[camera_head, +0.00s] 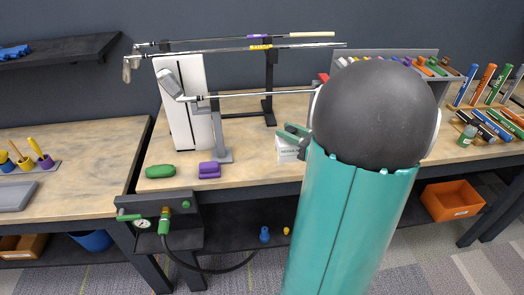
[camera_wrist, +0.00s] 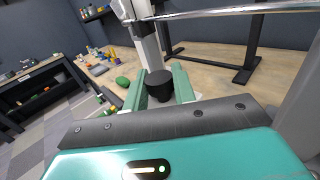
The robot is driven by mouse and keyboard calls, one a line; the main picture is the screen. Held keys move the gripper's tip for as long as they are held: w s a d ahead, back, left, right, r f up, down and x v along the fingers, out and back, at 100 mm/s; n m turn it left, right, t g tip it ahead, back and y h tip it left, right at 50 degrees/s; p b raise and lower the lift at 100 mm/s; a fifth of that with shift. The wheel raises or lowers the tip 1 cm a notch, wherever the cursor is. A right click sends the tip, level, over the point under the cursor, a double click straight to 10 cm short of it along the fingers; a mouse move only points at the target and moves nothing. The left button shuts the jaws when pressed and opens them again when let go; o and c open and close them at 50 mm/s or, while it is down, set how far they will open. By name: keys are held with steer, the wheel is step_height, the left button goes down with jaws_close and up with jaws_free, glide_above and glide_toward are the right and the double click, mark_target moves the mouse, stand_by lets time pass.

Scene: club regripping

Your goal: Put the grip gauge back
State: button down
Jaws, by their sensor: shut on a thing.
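My gripper (camera_wrist: 161,88) has green fingers and is shut on a short dark cylinder (camera_wrist: 160,87), seemingly the grip gauge, in the wrist view. In the head view my gripper (camera_head: 293,132) is over the middle of the workbench, left of my arm. The cylinder cannot be made out there. A white block with dark lettering (camera_head: 287,153) shows just below the fingers; whether it touches them is unclear. My arm hides the bench to the right of it.
A golf club (camera_head: 255,95) lies level across a grey stand (camera_head: 218,140) close by; more clubs rest behind it. A green piece (camera_head: 160,171) and a purple piece (camera_head: 209,170) lie near the front edge. Coloured grips (camera_head: 488,85) stand at right. The front-middle bench looks clear.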

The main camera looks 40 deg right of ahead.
steer(key=w, duration=0.1)
steer(key=w+f, duration=0.2)
steer(key=shift+w+a, duration=0.2)
steer(key=shift+w, duration=0.2)
steer(key=shift+w+a+f, duration=0.1)
steer(key=shift+w+f, duration=0.75)
steer(key=shift+f, duration=0.65)
steer(key=shift+w+a+f, duration=0.1)
steer(key=shift+w+f, duration=0.8)
steer(key=shift+f, duration=0.55)
steer(key=shift+w+f, duration=0.85)
steer(key=shift+f, duration=0.65)
steer(key=shift+f, duration=0.2)
steer(key=c, duration=1.1)
jaws_free()
steer(key=shift+c, duration=0.2)
steer(key=shift+r, duration=0.1)
